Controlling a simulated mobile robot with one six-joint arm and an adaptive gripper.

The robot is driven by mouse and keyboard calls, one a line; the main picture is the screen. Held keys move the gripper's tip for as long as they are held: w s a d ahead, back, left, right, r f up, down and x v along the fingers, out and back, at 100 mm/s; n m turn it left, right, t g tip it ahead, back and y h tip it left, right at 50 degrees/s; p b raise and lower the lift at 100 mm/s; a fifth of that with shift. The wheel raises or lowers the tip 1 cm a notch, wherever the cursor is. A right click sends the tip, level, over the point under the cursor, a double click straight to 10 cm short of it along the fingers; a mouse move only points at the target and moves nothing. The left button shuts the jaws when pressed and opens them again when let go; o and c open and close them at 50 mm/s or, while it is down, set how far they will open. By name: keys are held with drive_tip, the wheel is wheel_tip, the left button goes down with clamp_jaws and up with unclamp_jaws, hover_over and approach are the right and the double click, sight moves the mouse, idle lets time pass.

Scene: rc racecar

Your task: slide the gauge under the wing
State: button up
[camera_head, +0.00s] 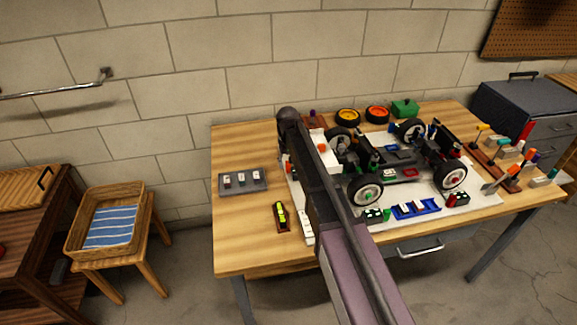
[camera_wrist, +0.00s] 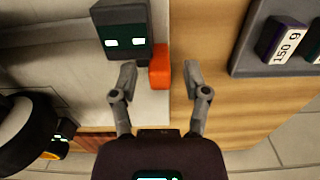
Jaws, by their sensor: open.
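My gripper (camera_wrist: 160,76) is open in the wrist view, with its fingers on either side of an orange block (camera_wrist: 160,62). The block lies nearer the left finger and adjoins a dark box (camera_wrist: 122,32) with two lit pale-green windows. These may be the gauge, but I cannot tell for sure. Contact with the fingers is unclear. In the head view my arm hides the fingertips and this box. The RC car (camera_head: 400,172) stands on a white board (camera_head: 478,206). Dark upright panels (camera_head: 464,136) at its right end may be the wing.
A grey tray (camera_head: 256,187) with labelled weights is left of my arm, and a yellow-green level (camera_head: 281,214) lies in front of it. Tools (camera_head: 512,170) crowd the right side. The table's left front is clear.

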idle(0.3)
clamp_jaws()
